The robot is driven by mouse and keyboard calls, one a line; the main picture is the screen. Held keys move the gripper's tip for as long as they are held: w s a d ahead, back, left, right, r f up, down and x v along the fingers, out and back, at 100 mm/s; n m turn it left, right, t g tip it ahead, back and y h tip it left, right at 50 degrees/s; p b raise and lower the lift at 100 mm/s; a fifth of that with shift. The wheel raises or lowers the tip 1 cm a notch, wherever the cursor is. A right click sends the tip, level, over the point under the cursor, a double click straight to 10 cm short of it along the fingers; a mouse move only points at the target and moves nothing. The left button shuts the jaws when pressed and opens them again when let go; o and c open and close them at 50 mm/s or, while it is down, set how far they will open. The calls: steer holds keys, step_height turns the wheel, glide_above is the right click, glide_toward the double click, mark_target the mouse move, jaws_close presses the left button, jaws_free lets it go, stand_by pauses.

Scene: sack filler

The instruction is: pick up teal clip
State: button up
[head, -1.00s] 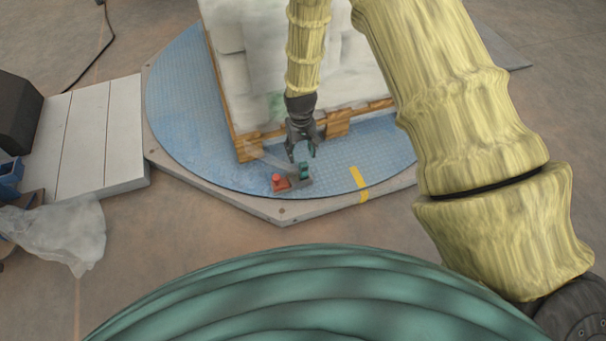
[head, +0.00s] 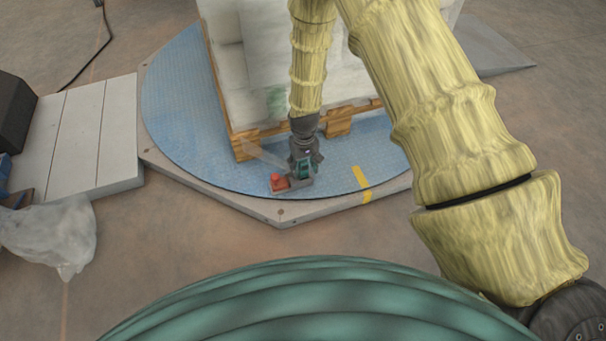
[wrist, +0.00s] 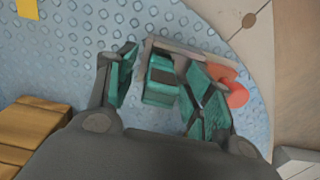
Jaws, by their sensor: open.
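The teal clip (wrist: 160,80) sits on a grey plate (wrist: 190,55) on the blue turntable floor, beside a red part. In the wrist view it lies between the two teal-padded fingers of my gripper (wrist: 165,90), with a visible gap to the left finger; the right finger is close to it. In the head view my gripper (head: 303,168) points down over the clip and mostly hides it. The gripper is open and holds nothing.
The red part (head: 278,182) is close to the right finger in the wrist view. A wooden pallet (head: 246,146) stacked with white sacks (head: 300,75) stands just behind. The blue turntable (head: 190,130) has free room to the left.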

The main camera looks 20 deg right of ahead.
steer(key=shift+f, duration=0.15)
steer(key=c, duration=1.1)
